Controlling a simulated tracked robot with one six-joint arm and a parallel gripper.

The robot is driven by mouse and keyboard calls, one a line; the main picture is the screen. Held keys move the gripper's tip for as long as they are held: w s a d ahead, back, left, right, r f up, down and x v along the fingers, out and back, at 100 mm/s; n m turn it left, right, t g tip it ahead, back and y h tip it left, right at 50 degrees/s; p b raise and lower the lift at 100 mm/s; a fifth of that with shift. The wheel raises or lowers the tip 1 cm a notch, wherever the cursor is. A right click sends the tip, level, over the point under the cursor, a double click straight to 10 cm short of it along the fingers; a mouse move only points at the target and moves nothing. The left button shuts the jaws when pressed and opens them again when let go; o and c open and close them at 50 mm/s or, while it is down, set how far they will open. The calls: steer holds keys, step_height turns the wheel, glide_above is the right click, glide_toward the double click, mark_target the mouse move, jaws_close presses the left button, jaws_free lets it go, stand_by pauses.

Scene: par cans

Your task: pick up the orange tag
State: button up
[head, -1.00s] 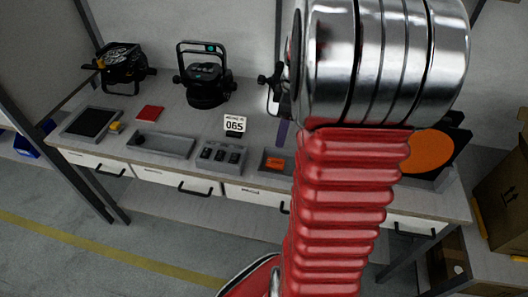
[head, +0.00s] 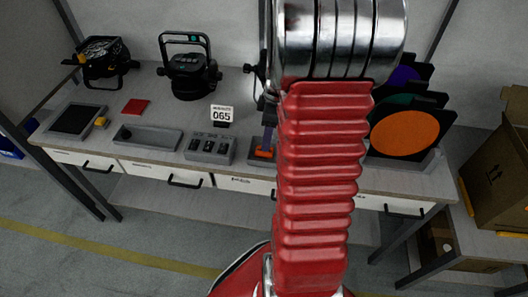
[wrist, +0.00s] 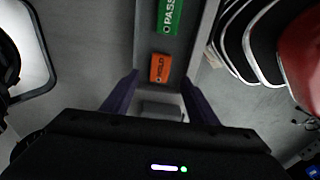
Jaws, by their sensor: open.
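The orange tag (wrist: 160,68), lettered HOLD, lies in a grey tray (wrist: 143,30) in the wrist view. A green tag (wrist: 171,17) lettered PASS lies in the same tray, beyond it. My gripper (wrist: 159,80) is open, with its two purple fingers apart at either side of the tray below the orange tag. Nothing is between them in its grasp. In the head view the orange tag (head: 263,153) shows at the tray's front, close to one purple finger (head: 269,137). My red arm hides the rest of the tray there.
On the bench, a grey block with black switches (head: 209,148) and a number card (head: 222,115) stand left of the tray. Black lamps (head: 190,75) stand behind. A rack with an orange disc (head: 405,133) is on the right, with a cardboard box (head: 497,170) beyond.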

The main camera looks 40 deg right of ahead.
steer(key=shift+f, duration=0.55)
steer(key=shift+f, duration=0.1)
steer(key=shift+w+a+f, duration=0.15)
steer(key=shift+w+f, duration=0.05)
steer(key=shift+f, duration=1.05)
steer(key=shift+w+a+f, duration=0.1)
steer(key=shift+w+f, duration=0.05)
steer(key=shift+f, duration=1.1)
steer(key=shift+c, duration=0.4)
steer(key=c, duration=1)
